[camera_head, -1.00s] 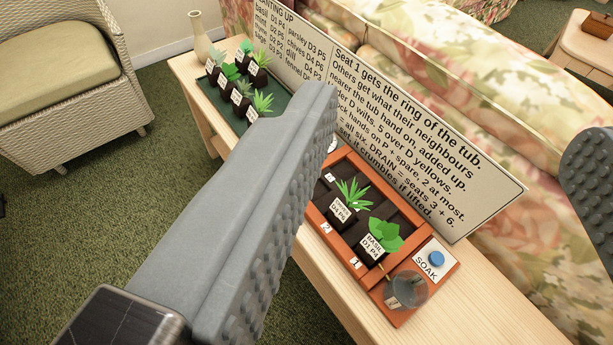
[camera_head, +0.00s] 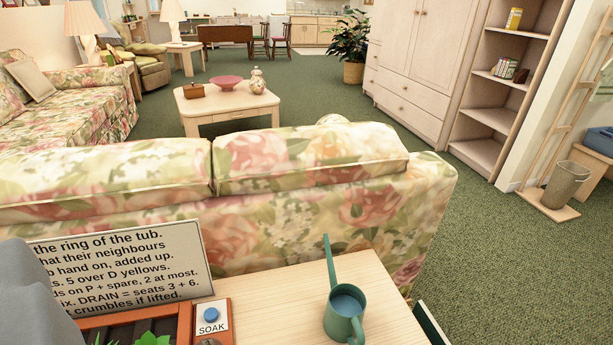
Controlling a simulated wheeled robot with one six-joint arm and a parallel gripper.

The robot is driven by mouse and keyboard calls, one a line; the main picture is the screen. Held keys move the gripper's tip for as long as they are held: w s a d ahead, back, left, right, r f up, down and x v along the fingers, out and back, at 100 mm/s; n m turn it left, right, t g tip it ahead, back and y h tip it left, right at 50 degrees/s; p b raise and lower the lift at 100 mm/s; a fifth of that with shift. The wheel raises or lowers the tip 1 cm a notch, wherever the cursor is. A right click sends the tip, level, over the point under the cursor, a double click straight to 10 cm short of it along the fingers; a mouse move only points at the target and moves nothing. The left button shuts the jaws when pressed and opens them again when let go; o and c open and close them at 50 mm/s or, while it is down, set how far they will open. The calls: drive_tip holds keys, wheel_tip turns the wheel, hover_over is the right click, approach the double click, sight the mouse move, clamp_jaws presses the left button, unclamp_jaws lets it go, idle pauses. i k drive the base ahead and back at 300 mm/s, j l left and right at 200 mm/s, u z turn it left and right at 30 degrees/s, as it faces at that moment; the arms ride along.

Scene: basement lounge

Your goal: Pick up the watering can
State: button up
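A teal-green watering can (camera_head: 343,318) stands upright on the pale wooden table (camera_head: 285,300), near its right end. Its long spout points away from me and its handle is on the near side. Its opening is on top. Only a grey part of my gripper (camera_head: 22,300) shows, at the lower left edge of the view. It is well to the left of the watering can and does not touch it. The other finger is out of view, so the opening between the fingers is hidden.
Left of the can are a blue SOAK button (camera_head: 211,314) and an orange-brown planter (camera_head: 186,325) with a green plant. A text sign (camera_head: 120,265) stands behind them. A floral sofa (camera_head: 300,200) backs the table. A dark green edge shows at the table's right end; carpet beyond is clear.

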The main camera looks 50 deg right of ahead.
sight(346, 308)
drive_tip(key=k+z, duration=0.5)
drive_tip(key=z, duration=0.2)
drive_tip(key=k+l+z, duration=0.1)
drive_tip(key=k+z, duration=0.25)
drive_tip(key=i, duration=0.1)
